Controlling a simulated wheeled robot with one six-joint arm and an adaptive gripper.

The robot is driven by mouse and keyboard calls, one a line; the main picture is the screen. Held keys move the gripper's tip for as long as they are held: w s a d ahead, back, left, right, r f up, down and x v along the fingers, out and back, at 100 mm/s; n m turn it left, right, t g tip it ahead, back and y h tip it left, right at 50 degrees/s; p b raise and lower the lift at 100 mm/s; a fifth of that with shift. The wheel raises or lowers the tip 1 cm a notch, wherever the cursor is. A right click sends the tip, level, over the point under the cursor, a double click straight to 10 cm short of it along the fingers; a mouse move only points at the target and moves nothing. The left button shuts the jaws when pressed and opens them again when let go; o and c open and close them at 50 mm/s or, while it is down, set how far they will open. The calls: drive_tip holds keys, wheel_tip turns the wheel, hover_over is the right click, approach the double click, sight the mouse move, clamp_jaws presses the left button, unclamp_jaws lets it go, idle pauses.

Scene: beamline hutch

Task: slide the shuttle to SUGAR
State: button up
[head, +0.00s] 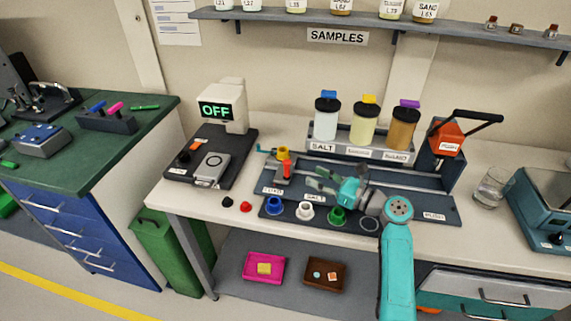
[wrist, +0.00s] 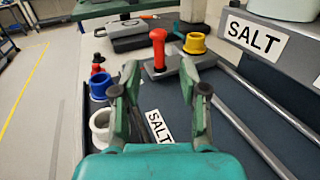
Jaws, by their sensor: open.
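The shuttle (head: 284,175) is a grey block with an upright red handle, at the left end of the rails on the dark tray (head: 415,208). In the wrist view, the red-handled shuttle (wrist: 158,52) stands just beyond my fingertips. My gripper (head: 318,183) is open and empty, to the right of the shuttle and apart from it. In the wrist view, my gripper (wrist: 160,78) has its two fingers spread, pointing towards the handle. A SALT label (head: 315,197) lies on the tray; other track labels are too small to read surely, and I cannot tell which says SUGAR.
A rack (head: 375,154) behind holds three jars: white, yellow and brown. Blue (head: 274,205), white (head: 305,211) and green (head: 337,215) rings line the tray's front. An orange lever (head: 447,136) and glass (head: 490,187) stand right.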

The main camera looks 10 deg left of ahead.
sight(289, 165)
drive_tip(key=x, duration=1.1)
drive_tip(key=shift+s, duration=0.1)
clamp_jaws()
